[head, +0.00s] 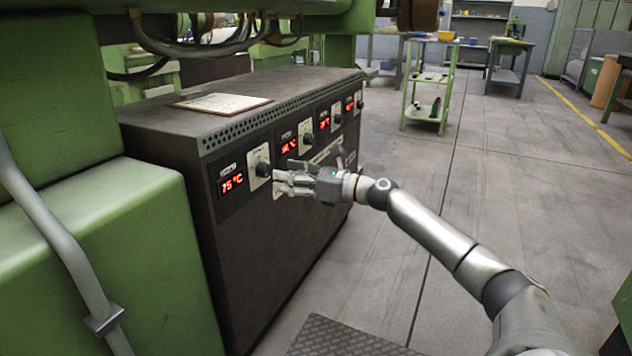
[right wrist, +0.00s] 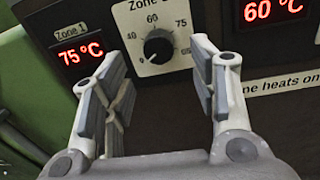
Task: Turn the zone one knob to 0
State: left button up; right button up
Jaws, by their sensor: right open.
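The zone one knob (head: 263,169) is a small black knob on a pale dial plate at the near end of the dark control cabinet's front. My right gripper (head: 281,182) is open and empty just in front of the panel. In the wrist view its fingers (right wrist: 160,75) flank the knob with gaps on both sides. My left gripper is not in view.
More displays and knobs (head: 306,140) run along the cabinet (head: 290,265) to the right; the neighbouring display (right wrist: 272,10) reads 60 °C. A clipboard (head: 220,103) lies on top. Green machinery (head: 110,245) stands close on the left. The floor to the right is open.

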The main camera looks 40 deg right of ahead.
jog(key=v, duration=0.7)
jog(key=shift+s, duration=0.15)
dwell(0.6)
